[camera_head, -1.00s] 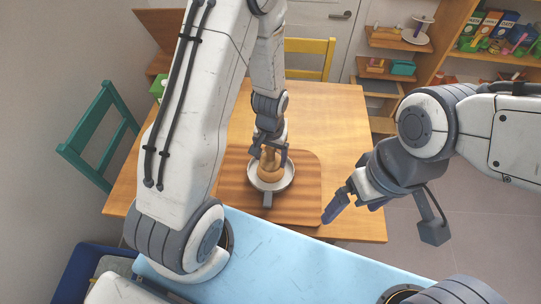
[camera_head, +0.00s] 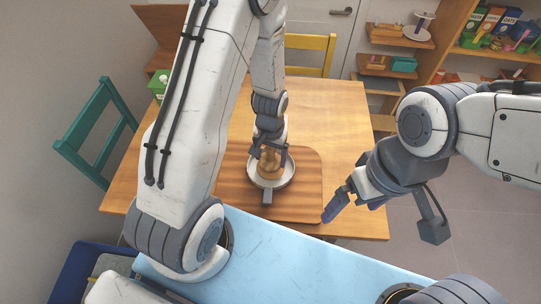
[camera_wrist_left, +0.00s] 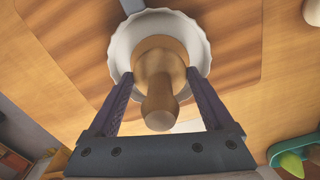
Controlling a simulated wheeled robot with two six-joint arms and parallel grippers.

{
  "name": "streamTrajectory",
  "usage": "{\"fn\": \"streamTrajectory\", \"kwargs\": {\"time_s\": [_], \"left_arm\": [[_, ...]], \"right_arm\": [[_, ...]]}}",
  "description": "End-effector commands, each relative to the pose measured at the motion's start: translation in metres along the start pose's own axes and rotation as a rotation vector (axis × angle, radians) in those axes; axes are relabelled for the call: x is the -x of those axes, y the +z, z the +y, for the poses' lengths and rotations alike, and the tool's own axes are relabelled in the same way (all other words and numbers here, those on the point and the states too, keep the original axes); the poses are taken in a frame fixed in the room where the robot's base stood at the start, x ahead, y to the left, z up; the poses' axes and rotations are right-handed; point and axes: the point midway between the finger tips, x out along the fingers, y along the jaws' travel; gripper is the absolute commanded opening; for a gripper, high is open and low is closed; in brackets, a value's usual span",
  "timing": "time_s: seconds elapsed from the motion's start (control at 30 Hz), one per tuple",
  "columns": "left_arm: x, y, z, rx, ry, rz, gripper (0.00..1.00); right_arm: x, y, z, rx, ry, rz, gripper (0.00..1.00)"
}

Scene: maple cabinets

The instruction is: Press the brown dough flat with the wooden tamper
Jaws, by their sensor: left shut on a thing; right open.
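The wooden tamper (camera_head: 269,163) stands roughly upright in a white dish (camera_head: 287,178) on a brown board. In the left wrist view, the tamper (camera_wrist_left: 160,80) shows its rounded handle end toward the camera, and the dish (camera_wrist_left: 201,35) has a fluted rim. My left gripper (camera_head: 270,150) is shut on the tamper, with a finger on each side of it. No brown dough shows; the tamper covers the dish's middle, so I cannot tell how flat anything under it is. My right gripper (camera_head: 342,204) is open and empty, apart at the right near the table's front edge.
The wooden board (camera_head: 300,207) lies on the wooden table (camera_head: 335,110), whose right side is clear. A green chair (camera_head: 90,130) stands at the left and a yellow chair (camera_head: 318,44) behind. Shelves (camera_head: 465,58) with boxes stand at the back right. A light blue surface (camera_head: 280,255) is in front.

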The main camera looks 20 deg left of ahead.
Motion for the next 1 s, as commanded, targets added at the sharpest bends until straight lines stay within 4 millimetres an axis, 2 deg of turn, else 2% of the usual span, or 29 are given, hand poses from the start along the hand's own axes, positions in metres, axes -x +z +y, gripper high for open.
{"fn": "streamTrajectory", "kwargs": {"time_s": [0.67, 1.0], "left_arm": [[-0.016, 0.000, 0.000, 0.000, 0.000, 0.000, 0.41], [-0.016, 0.000, 0.000, 0.000, 0.000, 0.000, 0.41]], "right_arm": [[-0.012, 0.001, 0.001, 0.000, 0.000, 0.000, 1.00], [-0.012, 0.001, 0.001, 0.000, 0.000, 0.000, 1.00]]}}
